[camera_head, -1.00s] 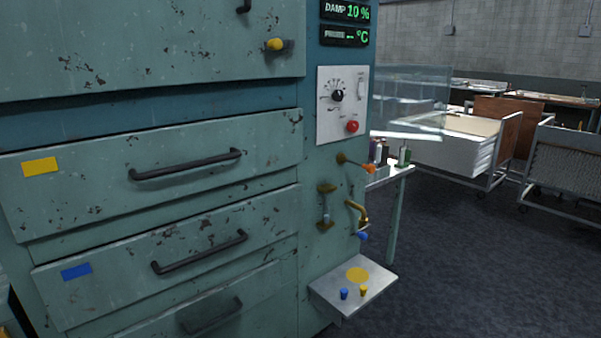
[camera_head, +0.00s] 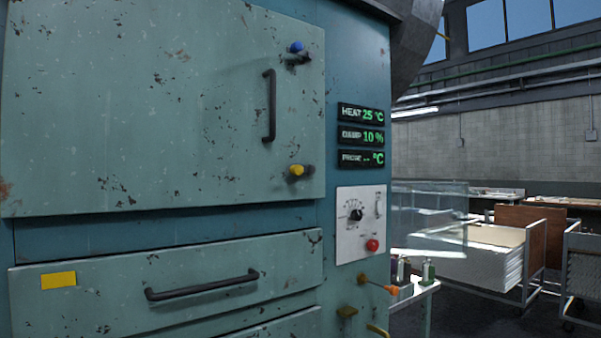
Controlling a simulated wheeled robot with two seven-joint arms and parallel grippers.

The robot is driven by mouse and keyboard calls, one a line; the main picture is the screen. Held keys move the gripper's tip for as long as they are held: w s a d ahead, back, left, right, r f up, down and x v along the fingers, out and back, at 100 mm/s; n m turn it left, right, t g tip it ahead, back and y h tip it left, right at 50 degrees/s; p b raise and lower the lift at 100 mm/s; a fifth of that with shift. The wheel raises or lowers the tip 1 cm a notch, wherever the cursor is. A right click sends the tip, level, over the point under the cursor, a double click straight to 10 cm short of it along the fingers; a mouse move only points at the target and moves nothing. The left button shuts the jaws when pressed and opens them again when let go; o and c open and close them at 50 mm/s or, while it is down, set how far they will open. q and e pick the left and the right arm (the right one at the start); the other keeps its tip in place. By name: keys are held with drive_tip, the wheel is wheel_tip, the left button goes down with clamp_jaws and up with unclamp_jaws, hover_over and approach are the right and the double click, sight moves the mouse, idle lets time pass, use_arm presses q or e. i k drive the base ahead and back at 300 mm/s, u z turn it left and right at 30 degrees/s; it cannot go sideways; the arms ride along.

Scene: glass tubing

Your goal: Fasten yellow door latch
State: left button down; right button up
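The yellow door latch (camera_head: 297,170) is a yellow knob on a dark lever at the lower right corner of the large green door (camera_head: 150,110). A blue latch (camera_head: 296,47) of the same kind sits at the door's upper right corner. A dark vertical handle (camera_head: 269,106) is between the two latches. The door looks flush with the cabinet front. Neither of my grippers shows in this view.
A drawer (camera_head: 200,265) with a yellow label is below the door. Displays (camera_head: 361,136) and a control panel (camera_head: 361,224) with a red button are to the right. Carts (camera_head: 490,260) stand at the far right.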

sight(297, 170)
drive_tip(key=k, duration=0.7)
drive_tip(key=i, duration=1.55)
drive_tip(key=z, duration=0.95)
